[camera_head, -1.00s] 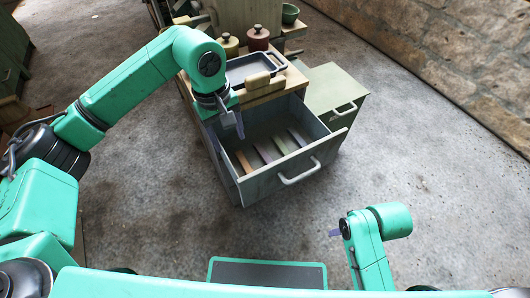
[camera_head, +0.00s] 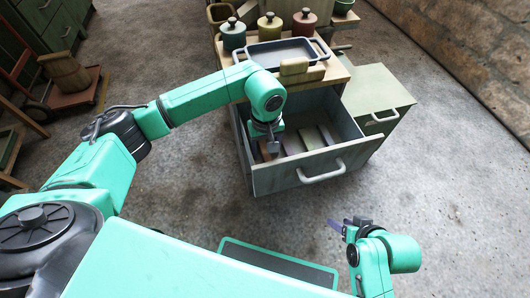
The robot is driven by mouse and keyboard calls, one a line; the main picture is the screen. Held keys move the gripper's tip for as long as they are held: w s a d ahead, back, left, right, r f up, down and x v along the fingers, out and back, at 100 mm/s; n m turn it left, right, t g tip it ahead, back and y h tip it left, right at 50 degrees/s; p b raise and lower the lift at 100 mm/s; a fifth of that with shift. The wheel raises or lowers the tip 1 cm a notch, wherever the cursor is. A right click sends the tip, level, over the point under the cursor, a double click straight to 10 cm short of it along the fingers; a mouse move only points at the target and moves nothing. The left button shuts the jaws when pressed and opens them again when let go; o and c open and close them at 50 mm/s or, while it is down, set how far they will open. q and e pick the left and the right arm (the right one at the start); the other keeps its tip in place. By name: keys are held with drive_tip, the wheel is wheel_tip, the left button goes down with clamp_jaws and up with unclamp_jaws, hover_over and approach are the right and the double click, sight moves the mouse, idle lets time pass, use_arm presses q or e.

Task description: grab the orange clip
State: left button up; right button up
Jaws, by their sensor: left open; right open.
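The open grey-green drawer (camera_head: 262,180) holds several coloured strip-like pieces lying side by side. The leftmost piece, a brownish-orange one that looks like the orange clip (camera_head: 265,153), is largely hidden by my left gripper (camera_head: 273,149). My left gripper is open and points down into the left part of the drawer, over or right beside that piece. I cannot tell whether it touches it. My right gripper (camera_head: 345,228) is open and empty, in front of the drawer and well clear of it.
Purple (camera_head: 291,143), green (camera_head: 311,138) and brown (camera_head: 326,134) pieces lie right of my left gripper. The drawer walls enclose it. A dark tray (camera_head: 280,52) and lidded jars (camera_head: 270,25) stand on the worktop above. A green cabinet (camera_head: 378,90) stands right. The floor ahead is clear.

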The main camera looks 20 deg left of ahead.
use_arm(q)
drive_tip(key=shift+r, duration=0.1)
clamp_jaws()
drive_tip(key=shift+r, duration=0.1)
